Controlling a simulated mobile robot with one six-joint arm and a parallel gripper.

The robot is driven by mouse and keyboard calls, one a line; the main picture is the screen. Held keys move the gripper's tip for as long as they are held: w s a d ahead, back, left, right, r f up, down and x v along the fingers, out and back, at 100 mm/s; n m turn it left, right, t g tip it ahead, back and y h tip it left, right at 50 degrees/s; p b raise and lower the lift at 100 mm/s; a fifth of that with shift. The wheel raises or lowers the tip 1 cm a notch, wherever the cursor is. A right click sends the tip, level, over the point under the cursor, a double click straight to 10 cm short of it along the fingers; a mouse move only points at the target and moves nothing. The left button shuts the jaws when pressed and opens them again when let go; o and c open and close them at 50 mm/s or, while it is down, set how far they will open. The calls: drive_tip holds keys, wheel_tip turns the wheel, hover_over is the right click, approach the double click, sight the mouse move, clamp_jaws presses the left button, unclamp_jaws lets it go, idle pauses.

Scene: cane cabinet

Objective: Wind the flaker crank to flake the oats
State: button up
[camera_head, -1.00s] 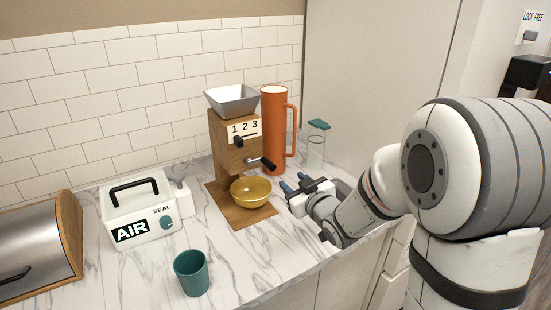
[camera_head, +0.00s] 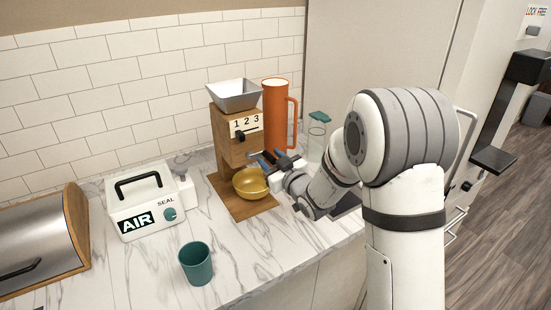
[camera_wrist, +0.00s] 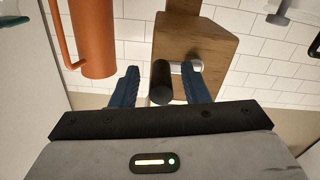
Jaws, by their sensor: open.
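The flaker (camera_head: 228,135) is a wooden mill with a grey hopper (camera_head: 234,95) on top and a 1 2 3 dial on its front. A gold bowl (camera_head: 250,183) stands on its wooden base. In the wrist view the black crank knob (camera_wrist: 161,82) sits between my open fingers, with its light metal arm (camera_wrist: 186,68) behind. My gripper (camera_wrist: 163,88) is open around the knob, with a gap visible on the left side; contact on the right cannot be told. In the head view my gripper (camera_head: 268,162) is at the flaker's front right and hides most of the crank.
A tall orange jug (camera_head: 275,112) stands close right of the flaker, with a lidded glass jar (camera_head: 317,135) beyond. A white AIR box (camera_head: 142,205), a teal cup (camera_head: 195,264) and a bread bin (camera_head: 42,245) are to the left.

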drive_tip(key=shift+c, duration=0.2)
clamp_jaws()
drive_tip(key=shift+d, duration=0.25)
drive_tip(key=shift+s+a, duration=0.15)
drive_tip(key=shift+r, duration=0.1)
drive_tip(key=shift+m+b, duration=0.3)
drive_tip(key=shift+b, duration=0.05)
drive_tip(key=shift+a+f+m+b, duration=0.1)
drive_tip(key=shift+f+m+b, duration=0.1)
drive_tip(key=shift+m+b, duration=0.15)
